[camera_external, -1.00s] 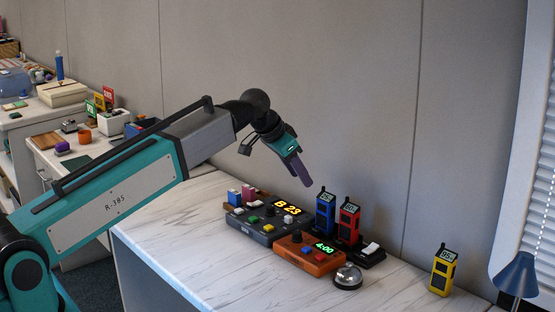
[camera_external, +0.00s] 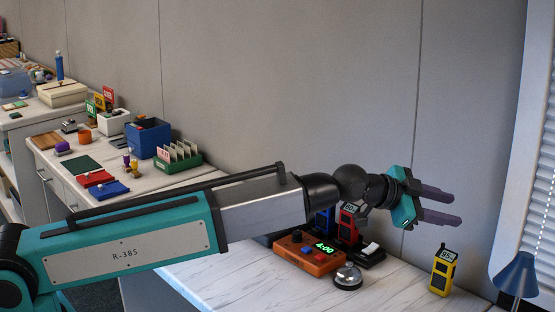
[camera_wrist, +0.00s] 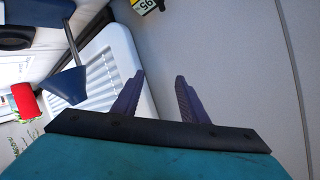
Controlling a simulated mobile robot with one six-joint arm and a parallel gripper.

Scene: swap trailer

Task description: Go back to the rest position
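My gripper (camera_external: 456,207) is at the end of my outstretched arm, above the right part of the marble desk (camera_external: 215,283). Its two purple fingers point right and stand apart with nothing between them. In the wrist view my gripper (camera_wrist: 158,92) also shows its fingers apart and empty.
An orange box (camera_external: 310,258), a silver bell (camera_external: 348,277), a red radio (camera_external: 347,226), a blue radio (camera_external: 322,222) and a yellow radio (camera_external: 443,273) stand on the desk. A blue lamp (camera_external: 517,275) stands at the right. A side desk holds trays and bins.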

